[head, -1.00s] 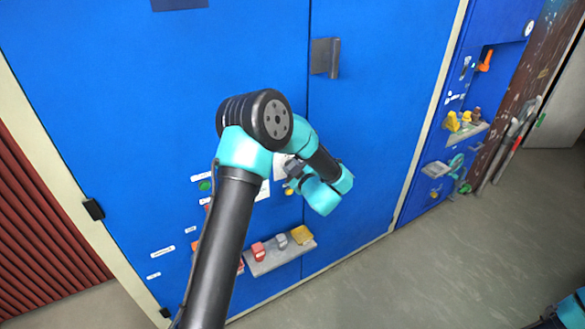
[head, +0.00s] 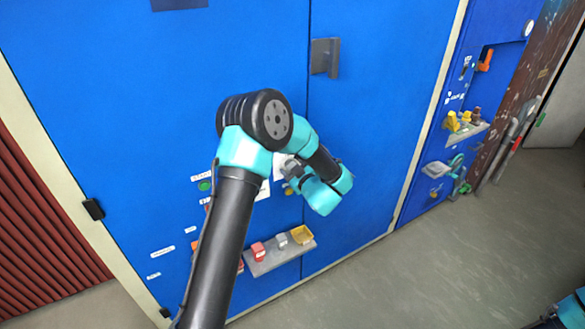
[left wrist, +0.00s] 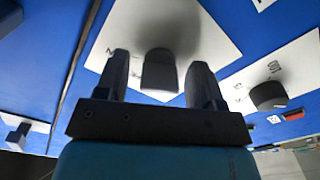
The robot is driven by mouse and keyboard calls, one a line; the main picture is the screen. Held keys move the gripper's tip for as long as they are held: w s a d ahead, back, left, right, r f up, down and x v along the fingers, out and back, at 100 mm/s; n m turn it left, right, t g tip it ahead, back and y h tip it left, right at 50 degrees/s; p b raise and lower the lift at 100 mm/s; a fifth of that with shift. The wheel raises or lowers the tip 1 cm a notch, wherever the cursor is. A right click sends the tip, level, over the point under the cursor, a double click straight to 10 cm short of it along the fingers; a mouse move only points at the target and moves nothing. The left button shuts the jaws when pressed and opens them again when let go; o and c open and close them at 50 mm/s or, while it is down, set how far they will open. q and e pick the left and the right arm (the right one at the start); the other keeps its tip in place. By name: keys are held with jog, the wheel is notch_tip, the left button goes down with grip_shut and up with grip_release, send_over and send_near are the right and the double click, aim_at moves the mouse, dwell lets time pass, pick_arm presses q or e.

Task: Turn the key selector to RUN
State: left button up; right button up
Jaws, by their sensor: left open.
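In the left wrist view a dark grey knob (left wrist: 159,72) stands out from a white plate (left wrist: 215,50) on the blue panel. My left gripper (left wrist: 158,78) is open, with one finger on each side of this knob. I see gaps between the knob and both fingers. A second dark knob (left wrist: 268,95) sits on another white plate to the right, with small lettering around it. I cannot read which knob is the key selector. In the head view my left gripper (head: 291,170) is at the cabinet front, mostly hidden by its own wrist. My right gripper is out of view.
A green button (head: 205,186) is left of the gripper. A grey door handle (head: 325,57) juts out above. A second shelf (head: 466,133) with yellow parts is at right.

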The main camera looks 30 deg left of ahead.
pick_arm(q)
jog(key=v, duration=1.7)
jog(key=shift+d, duration=0.2)
jog(key=shift+s, duration=0.1)
notch_tip(320, 180, down, 18)
jog(key=s+m+t+h, duration=0.1)
jog(key=m+h, duration=0.8)
jog(key=h, duration=0.3)
jog(key=s+d+f+m+g+h, duration=0.1)
jog(key=s+f+m+g+h, duration=0.2)
jog(key=s, duration=0.7)
jog(key=s+d+f+m+g+h, duration=0.1)
jog(key=s+f+m+g+h, duration=0.3)
jog(key=s+f+g, duration=0.2)
jog(key=s+f, duration=0.2)
jog(key=s, duration=0.2)
jog(key=shift+d+h, duration=0.35)
jog(key=shift+h, duration=0.05)
